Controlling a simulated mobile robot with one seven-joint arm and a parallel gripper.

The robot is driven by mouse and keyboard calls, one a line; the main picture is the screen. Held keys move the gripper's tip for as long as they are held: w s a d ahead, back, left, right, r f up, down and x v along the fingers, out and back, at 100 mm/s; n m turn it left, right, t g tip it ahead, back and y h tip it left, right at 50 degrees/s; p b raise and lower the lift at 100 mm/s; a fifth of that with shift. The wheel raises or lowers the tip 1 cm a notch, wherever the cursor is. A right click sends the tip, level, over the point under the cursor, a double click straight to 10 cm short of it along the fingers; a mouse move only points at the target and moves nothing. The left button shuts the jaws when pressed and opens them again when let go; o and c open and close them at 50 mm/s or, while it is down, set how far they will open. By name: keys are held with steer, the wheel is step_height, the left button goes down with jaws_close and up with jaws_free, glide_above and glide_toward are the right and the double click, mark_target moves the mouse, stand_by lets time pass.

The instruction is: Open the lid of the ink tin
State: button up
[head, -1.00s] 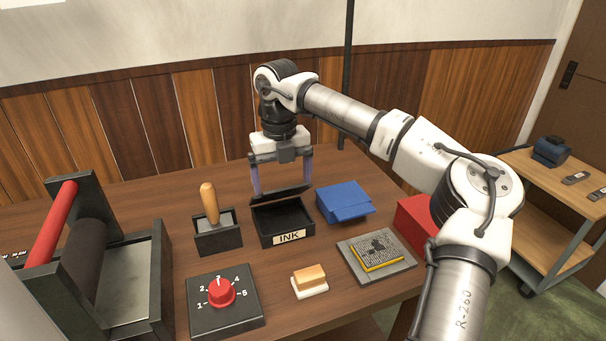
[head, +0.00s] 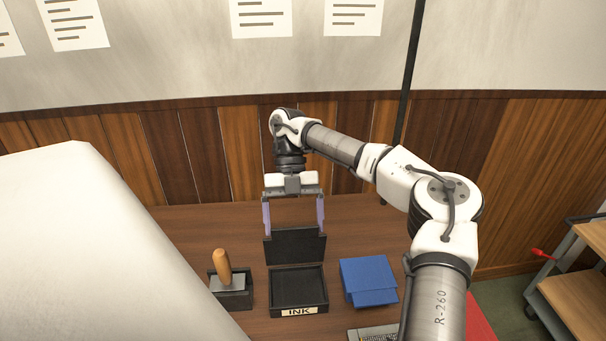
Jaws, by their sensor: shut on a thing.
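The ink tin (head: 299,310) is a black open box with an INK label on its front, standing on the table. Its black lid (head: 295,247) stands up steeply at the back edge, and the dark inside of the tin shows. My gripper (head: 294,230) is above and behind the tin, pointing down. Its two bluish fingers reach to the left and right upper edges of the lid, and it is shut on the lid.
A wooden-handled tool (head: 222,266) in a dark holder stands left of the tin. Blue folded cloths or pads (head: 368,280) lie close on the right. A large white shape hides the left of the table. The wood-panelled wall (head: 240,150) is behind.

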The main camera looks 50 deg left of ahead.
steer(key=shift+w+a+f, duration=0.1)
steer(key=shift+a+f, duration=0.05)
steer(key=shift+f, duration=0.25)
steer(key=o, duration=1.1)
steer(key=shift+a, duration=0.1)
steer(key=shift+w+a+r, duration=0.1)
steer(key=shift+w+r, duration=0.05)
steer(key=shift+r, duration=0.2)
steer(key=p+v, duration=0.1)
steer(key=v, duration=0.5)
steer(key=shift+w+a+p, duration=0.2)
steer(key=shift+a+p, duration=0.15)
